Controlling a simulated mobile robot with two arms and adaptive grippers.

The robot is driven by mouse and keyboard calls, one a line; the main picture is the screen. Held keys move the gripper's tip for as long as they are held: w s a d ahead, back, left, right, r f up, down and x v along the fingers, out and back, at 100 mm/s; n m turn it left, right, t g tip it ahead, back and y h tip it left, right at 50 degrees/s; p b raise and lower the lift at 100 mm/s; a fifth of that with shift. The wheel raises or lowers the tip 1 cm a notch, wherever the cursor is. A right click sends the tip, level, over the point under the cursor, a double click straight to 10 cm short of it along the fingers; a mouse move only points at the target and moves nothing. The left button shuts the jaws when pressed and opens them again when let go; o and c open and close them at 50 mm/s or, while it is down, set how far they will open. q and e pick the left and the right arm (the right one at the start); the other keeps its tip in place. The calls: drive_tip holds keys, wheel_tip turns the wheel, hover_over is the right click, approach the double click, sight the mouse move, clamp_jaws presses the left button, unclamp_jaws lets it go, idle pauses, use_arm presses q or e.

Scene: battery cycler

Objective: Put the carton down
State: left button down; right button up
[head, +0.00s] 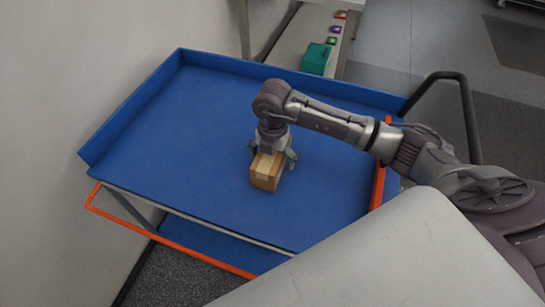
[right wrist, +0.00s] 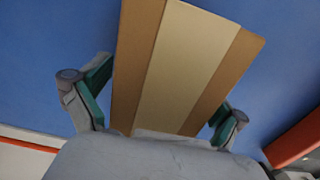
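The carton (head: 266,172) is a small brown box with a paler tape strip along its top. It appears to rest on the blue top of the cart (head: 215,120), right of its middle near the front. My right gripper (head: 272,150) is directly above it, pointing down. In the right wrist view the carton (right wrist: 180,70) lies between the two teal-padded fingers (right wrist: 160,105), with blue showing between each finger and the carton's sides. The fingers are open around it. My left gripper is not in view.
The cart top has raised blue edges at the back and left, and an orange handle rail (head: 165,240) at the front. Most of the top is clear. Behind it, a grey surface holds a teal box (head: 316,58) and several small coloured items. A white wall stands at left.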

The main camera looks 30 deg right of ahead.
drive_tip(key=shift+r, duration=0.1)
wheel_tip(320, 180, up, 12)
drive_tip(key=shift+b, duration=0.7)
idle(0.3)
